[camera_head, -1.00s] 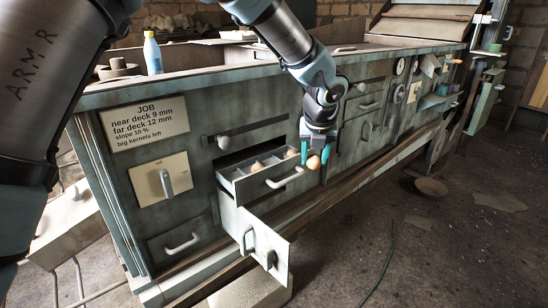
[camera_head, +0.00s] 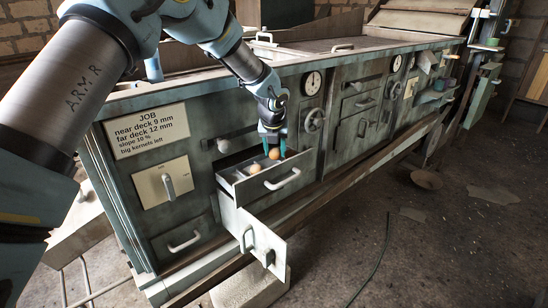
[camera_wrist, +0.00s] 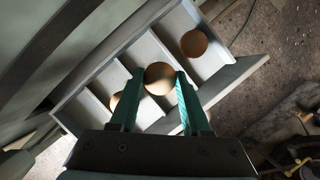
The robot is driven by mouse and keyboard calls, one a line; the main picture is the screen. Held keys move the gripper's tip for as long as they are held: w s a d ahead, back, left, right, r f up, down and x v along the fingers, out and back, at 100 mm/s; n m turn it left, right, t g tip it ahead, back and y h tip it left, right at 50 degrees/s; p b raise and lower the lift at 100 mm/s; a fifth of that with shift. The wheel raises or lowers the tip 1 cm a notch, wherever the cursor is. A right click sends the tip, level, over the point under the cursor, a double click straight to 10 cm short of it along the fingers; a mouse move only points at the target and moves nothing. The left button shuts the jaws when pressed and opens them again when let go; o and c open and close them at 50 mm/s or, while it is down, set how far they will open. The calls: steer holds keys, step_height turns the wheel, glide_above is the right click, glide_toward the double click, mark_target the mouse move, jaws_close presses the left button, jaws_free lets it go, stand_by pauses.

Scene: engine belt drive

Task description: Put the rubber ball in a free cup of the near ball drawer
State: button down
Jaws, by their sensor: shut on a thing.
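My gripper (camera_head: 274,146) is shut on an orange-brown rubber ball (camera_wrist: 160,78), held between its two teal fingers. The ball also shows below the fingertips in the head view (camera_head: 274,154). It is over the open near ball drawer (camera_head: 268,186), above a middle cup; its exact height is unclear. In the wrist view a second ball (camera_wrist: 194,44) sits in the cup at the right end. A third ball (camera_wrist: 115,101) is partly hidden by the left finger. The cup at the left end (camera_wrist: 76,116) looks empty.
A lower compartment with a swung-out door (camera_head: 264,242) is below the drawer. The cabinet front, with a knob (camera_head: 223,145) and a round gauge (camera_head: 313,83), stands close behind the gripper. Open floor lies to the right.

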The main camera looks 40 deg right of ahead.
mark_target(274, 159)
step_height(274, 159, down, 2)
steer(key=shift+f+p, duration=0.25)
steer(key=shift+p, duration=0.1)
steer(key=shift+w+f+p, duration=0.15)
steer(key=shift+f+p, duration=0.15)
steer(key=shift+p, duration=0.1)
steer(key=shift+f, duration=0.2)
steer(key=shift+c, duration=1.8)
jaws_free()
steer(key=shift+f, duration=0.1)
steer(key=b+v, duration=0.2)
steer(key=v, duration=1)
